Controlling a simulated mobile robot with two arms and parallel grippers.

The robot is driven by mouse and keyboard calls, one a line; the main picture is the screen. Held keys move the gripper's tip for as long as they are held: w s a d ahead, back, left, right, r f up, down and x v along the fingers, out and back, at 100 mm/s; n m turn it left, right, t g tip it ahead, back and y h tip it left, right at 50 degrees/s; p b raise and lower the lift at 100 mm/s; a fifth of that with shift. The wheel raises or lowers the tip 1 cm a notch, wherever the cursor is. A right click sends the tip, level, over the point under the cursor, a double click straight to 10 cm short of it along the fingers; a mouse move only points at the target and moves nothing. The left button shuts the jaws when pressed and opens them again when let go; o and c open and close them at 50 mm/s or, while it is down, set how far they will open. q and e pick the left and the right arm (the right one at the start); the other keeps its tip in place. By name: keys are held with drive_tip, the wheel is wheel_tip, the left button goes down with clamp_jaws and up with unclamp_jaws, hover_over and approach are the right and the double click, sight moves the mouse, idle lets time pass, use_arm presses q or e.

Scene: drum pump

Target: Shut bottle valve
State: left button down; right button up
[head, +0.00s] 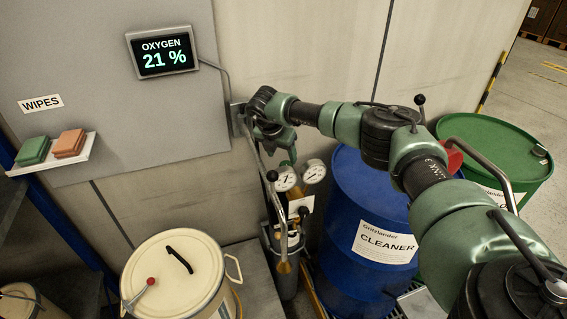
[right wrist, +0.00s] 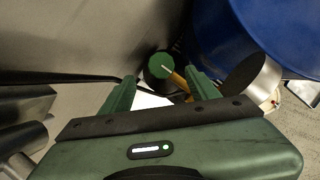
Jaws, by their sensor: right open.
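The bottle valve's round green handwheel (right wrist: 160,66) shows in the right wrist view, just past and between the fingertips of my right gripper (right wrist: 161,80). The fingers are open on either side of it; I cannot tell if they touch it. In the head view my right gripper (head: 289,154) points down above the bottle's two round gauges, the left gauge (head: 285,178) and the right gauge (head: 314,171). It hides the handwheel there. The grey bottle (head: 288,284) stands upright against the wall, partly covered by rods and brass fittings. My left gripper is not in view.
A blue drum (head: 350,215) labelled CLEANER stands close right of the bottle, with a green drum (head: 490,143) behind. A cream lidded pot (head: 170,262) stands at lower left. An oxygen display (head: 162,51) reads 21 %. A shelf with wipes (head: 68,143) is at left.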

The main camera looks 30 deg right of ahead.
sight(285, 163)
drive_tip(key=x, duration=0.4)
drive_tip(key=shift+d+f, duration=0.15)
drive_tip(key=shift+f, duration=0.2)
drive_tip(key=shift+w+d+f, duration=0.15)
drive_tip(key=shift+d+f, duration=0.05)
drive_tip(key=shift+f, duration=0.3)
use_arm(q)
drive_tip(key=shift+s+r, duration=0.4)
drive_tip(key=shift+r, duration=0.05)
use_arm(e)
clamp_jaws()
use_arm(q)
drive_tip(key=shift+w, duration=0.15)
